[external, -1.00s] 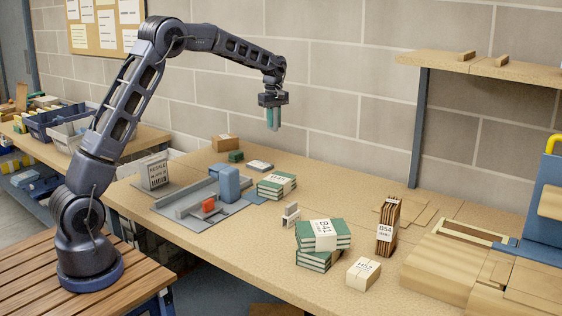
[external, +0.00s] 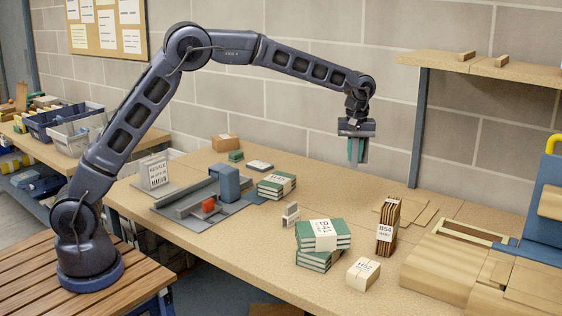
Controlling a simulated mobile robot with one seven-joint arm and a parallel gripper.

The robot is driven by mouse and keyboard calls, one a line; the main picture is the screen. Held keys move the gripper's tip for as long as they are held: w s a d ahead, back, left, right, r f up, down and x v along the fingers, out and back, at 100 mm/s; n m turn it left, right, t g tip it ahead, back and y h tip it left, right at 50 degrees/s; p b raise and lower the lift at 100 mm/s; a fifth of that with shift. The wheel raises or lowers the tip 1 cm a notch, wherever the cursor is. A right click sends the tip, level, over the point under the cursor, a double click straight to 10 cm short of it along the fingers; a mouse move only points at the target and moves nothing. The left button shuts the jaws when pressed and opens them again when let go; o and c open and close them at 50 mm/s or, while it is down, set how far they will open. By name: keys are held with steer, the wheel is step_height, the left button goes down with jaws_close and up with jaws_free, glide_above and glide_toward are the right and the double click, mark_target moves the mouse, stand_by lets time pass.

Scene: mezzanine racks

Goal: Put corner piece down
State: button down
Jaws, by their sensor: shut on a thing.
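My gripper (external: 356,160) hangs at the end of the outstretched arm, fingers pointing down, in front of the block wall and well above the rear of the bench. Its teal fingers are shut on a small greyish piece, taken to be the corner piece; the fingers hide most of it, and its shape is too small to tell. The held piece is clear of the bench top (external: 225,250), with nothing touching it from below.
Green-covered book bundles (external: 322,235) and (external: 277,185), a cream block (external: 363,273) and an upright brown bundle (external: 388,225) stand on the bench. A grey fixture (external: 205,195) is at left. Flat brown sheets (external: 420,222) lie right. A shelf (external: 490,65) overhangs the right rear.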

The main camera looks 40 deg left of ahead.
steer(key=s+d+m, duration=0.7)
steer(key=s+d, duration=2)
steer(key=s, duration=0.2)
step_height(320, 180, down, 20)
steer(key=shift+d+r, duration=0.1)
steer(key=shift+f, duration=0.2)
steer(key=c, duration=1.3)
jaws_free()
steer(key=shift+c, duration=0.2)
